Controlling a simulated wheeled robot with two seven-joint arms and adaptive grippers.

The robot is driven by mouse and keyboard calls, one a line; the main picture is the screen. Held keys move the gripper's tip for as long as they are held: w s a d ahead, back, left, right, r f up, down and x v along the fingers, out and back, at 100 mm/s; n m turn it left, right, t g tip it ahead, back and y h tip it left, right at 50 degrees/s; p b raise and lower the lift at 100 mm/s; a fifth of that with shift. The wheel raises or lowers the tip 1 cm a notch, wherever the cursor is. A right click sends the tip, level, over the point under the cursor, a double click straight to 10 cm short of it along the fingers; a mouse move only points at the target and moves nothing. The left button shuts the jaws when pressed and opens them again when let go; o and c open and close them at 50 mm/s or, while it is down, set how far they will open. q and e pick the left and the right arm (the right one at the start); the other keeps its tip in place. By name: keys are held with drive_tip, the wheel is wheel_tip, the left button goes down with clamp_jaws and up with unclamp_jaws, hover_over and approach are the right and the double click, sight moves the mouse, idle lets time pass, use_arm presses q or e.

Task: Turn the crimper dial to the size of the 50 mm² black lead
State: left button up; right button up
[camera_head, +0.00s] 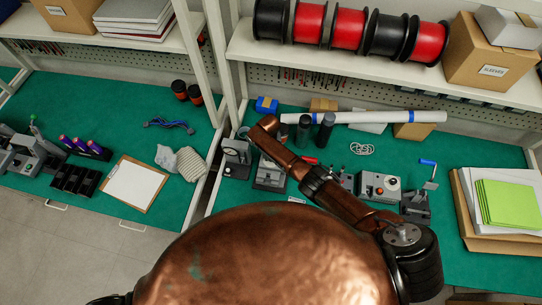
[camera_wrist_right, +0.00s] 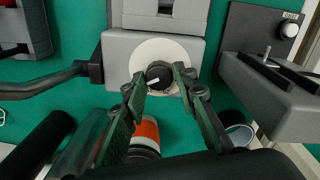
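In the right wrist view, the crimper (camera_wrist_right: 118,52) is a grey block. Its dial has a pale round plate (camera_wrist_right: 190,50) and a black knob (camera_wrist_right: 160,75) with a white pointer mark toward the lower left. Size marks on the plate are not legible. My right gripper (camera_wrist_right: 160,73) is open, with one dark green finger on each side of the knob; I cannot tell whether they touch it. In the head view my copper arm hides the right gripper. My left gripper is not in view. I cannot pick out the 50 mm² black lead.
An orange-banded cylinder (camera_wrist_right: 145,132) is behind the fingers, and a grey device (camera_wrist_right: 275,100) stands to the right. In the head view, several bench devices, including one with a red knob (camera_head: 378,187), line the green bench. Dark cylinders (camera_head: 325,132) stand behind my arm.

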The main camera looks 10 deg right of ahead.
drive_tip(key=o, duration=0.4)
drive_tip(key=shift+c, duration=0.2)
wheel_tip(320, 180, up, 12)
drive_tip(key=shift+a, duration=0.2)
drive_tip(key=shift+a, duration=0.1)
idle(0.6)
